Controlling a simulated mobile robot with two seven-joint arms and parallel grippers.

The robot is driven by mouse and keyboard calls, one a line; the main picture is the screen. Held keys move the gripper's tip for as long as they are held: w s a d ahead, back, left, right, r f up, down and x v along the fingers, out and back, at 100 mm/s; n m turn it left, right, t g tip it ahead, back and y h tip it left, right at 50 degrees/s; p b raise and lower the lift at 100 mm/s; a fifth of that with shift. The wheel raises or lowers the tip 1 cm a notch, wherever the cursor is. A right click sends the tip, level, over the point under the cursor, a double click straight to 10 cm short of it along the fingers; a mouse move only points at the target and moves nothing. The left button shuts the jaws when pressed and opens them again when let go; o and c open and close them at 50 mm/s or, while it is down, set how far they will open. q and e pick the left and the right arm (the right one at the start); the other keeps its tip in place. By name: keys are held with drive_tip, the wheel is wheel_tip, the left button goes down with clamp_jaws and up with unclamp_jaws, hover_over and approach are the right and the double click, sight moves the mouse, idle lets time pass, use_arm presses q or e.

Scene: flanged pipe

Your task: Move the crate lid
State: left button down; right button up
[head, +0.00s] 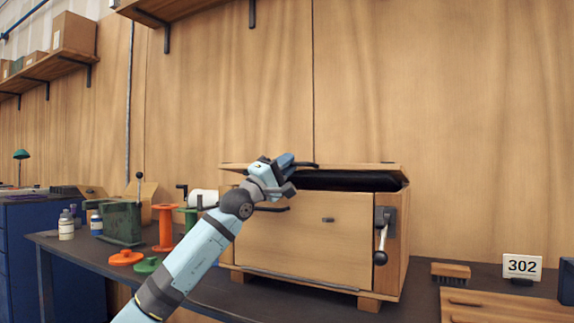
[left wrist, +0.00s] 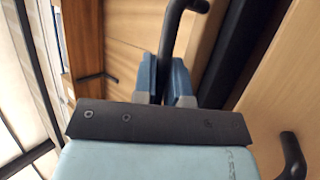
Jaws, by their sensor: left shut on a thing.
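The wooden crate (head: 310,245) stands on the dark bench, with a small catch on its front and a lever (head: 381,240) at its front right. Its wooden lid (head: 370,167) sits at the top, with a black gap showing below it towards the right, so it looks partly raised. My left gripper (head: 287,163) is at the lid's front edge. In the left wrist view its blue fingers (left wrist: 166,78) are shut on the lid's dark bar handle (left wrist: 175,35). My right gripper is not in view.
Left of the crate are an orange spool (head: 165,228), a green metal box (head: 121,222) and bottles (head: 66,225). Right of it are a brush (head: 451,270), a wooden board (head: 500,306) and a 302 sign (head: 522,267). A shelf (head: 170,12) hangs above.

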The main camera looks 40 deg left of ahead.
use_arm(q)
drive_tip(key=c, duration=1.2)
unclamp_jaws()
drive_tip(key=shift+s+r, duration=0.1)
drive_tip(key=shift+s+f, duration=0.25)
drive_tip(key=shift+f, duration=0.1)
drive_tip(key=shift+v, duration=6.5)
drive_tip(key=shift+r, duration=0.1)
